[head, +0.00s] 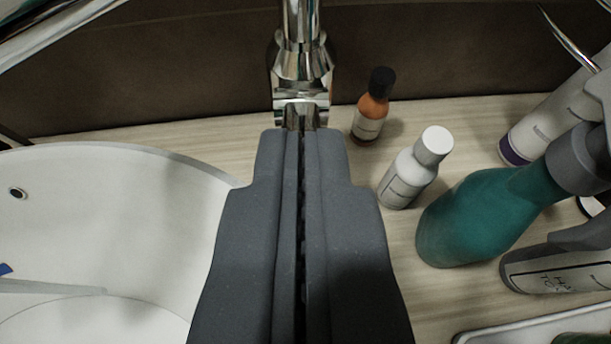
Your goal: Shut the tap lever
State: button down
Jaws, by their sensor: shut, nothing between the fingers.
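The chrome tap (301,62) stands at the top middle of the head view, in front of a dark back panel. Its lower part is hidden behind my gripper, and I cannot tell which part of it is the lever. My gripper (301,135) is shut and empty, with its two grey fingers pressed together. Its fingertips overlap the lower chrome of the tap in the picture. I cannot tell whether they touch it.
A white basin (120,190) lies at the left. On the wooden counter at the right stand a small amber bottle (370,112), a white bottle (415,170), a teal bottle (485,215) and a white-and-purple bottle (545,125). A tray edge (530,325) shows at the bottom right.

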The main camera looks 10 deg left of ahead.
jog(key=shift+s+f+b, duration=0.1)
jog(key=shift+f+b, duration=0.45)
jog(key=shift+b, duration=0.25)
jog(key=shift+d+f+b, duration=0.15)
jog(key=shift+f+b, duration=0.1)
jog(key=shift+b, duration=0.15)
jog(key=shift+s+f+b, duration=0.3)
jog(key=shift+f+b, duration=0.4)
jog(key=shift+b, duration=0.2)
jog(key=shift+r, duration=0.15)
